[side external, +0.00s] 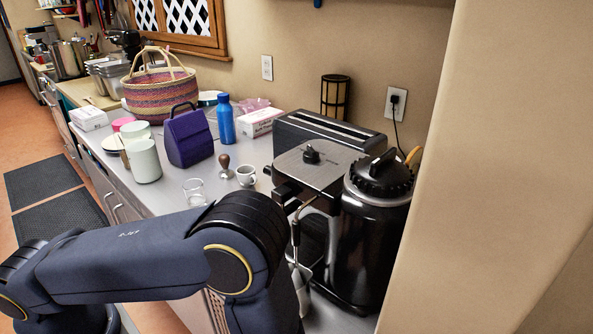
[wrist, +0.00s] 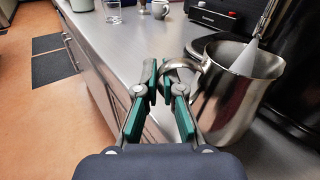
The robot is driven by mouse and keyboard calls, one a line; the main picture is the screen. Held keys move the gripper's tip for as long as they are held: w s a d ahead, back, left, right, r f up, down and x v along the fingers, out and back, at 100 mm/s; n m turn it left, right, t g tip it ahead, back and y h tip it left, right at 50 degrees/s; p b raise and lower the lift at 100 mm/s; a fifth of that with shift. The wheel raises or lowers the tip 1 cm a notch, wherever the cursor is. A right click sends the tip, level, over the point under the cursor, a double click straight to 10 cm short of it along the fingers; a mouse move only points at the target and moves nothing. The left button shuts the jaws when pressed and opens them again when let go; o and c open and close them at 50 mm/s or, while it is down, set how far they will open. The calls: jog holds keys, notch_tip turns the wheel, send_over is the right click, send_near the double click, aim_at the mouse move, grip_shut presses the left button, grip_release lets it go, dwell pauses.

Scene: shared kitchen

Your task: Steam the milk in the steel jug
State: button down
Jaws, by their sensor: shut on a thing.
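The steel jug (wrist: 232,95) stands upright at the right of the wrist view, its open rim facing up. My gripper (wrist: 166,80) is shut on the jug's handle (wrist: 192,66), with the fingertips close together at its near side. The steam wand (wrist: 266,22) comes down from above into the jug's mouth; a pale area shows inside by its tip, and I cannot tell the milk level. The wand (side external: 296,236) also hangs from the espresso machine (side external: 312,168) in the side external view.
A black canister (side external: 375,240) stands close to the right of the machine. A glass (side external: 195,192), a white cup (side external: 246,175) and a wood-handled tamper (side external: 225,168) stand on the counter left of it. The counter edge (wrist: 88,75) runs along the left of my gripper.

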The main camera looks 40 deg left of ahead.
jog(key=s, duration=1.4)
dwell(1.0)
jog(key=shift+r, duration=0.1)
jog(key=shift+r, duration=1.45)
jog(key=shift+s, duration=0.1)
